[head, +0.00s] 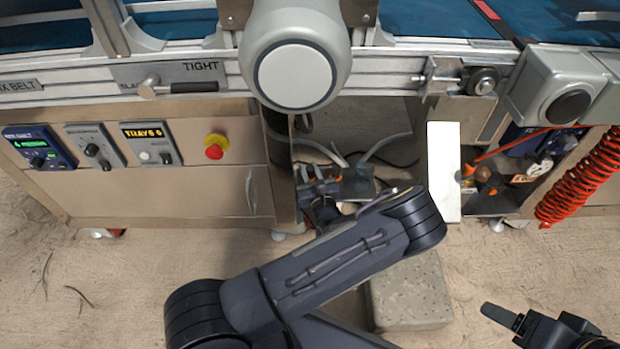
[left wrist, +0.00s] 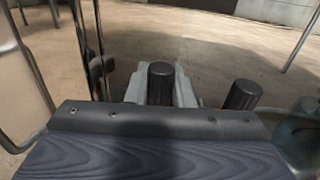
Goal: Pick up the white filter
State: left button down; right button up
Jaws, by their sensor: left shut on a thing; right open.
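A flat white panel (head: 443,175) stands at the right side of the open bay in the head view. I cannot tell whether it is the white filter, and nothing else there shows clearly as one. My left arm reaches towards the bay; dark parts at its mouth look like my left gripper (head: 322,190). The left wrist view shows a dark wavy-patterned surface with a screwed strip, black cylinders (left wrist: 161,82) and a light grey part. My right gripper (head: 520,322) is open and empty over the floor.
Grey hoses (head: 385,145) run inside the bay. A cupboard with tools (head: 490,185) and a red coiled hose (head: 585,180) are at the right. A control panel with a red button (head: 214,147) is at the left. A stone block (head: 410,295) lies on the floor.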

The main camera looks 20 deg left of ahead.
pick_arm(q)
jog(key=shift+r, duration=0.1)
jog(key=shift+r, duration=0.25)
jog(key=r, duration=0.1)
jog(key=r+p, duration=0.2)
jog(key=shift+s+d+r, duration=0.15)
jog(key=shift+s+r, duration=0.1)
jog(key=shift+r, duration=0.1)
jog(key=s+d+r+p, duration=0.6)
jog(key=s+r, duration=0.3)
jog(key=s, duration=0.3)
jog(key=shift+p, duration=0.35)
jog(key=shift+d, duration=0.1)
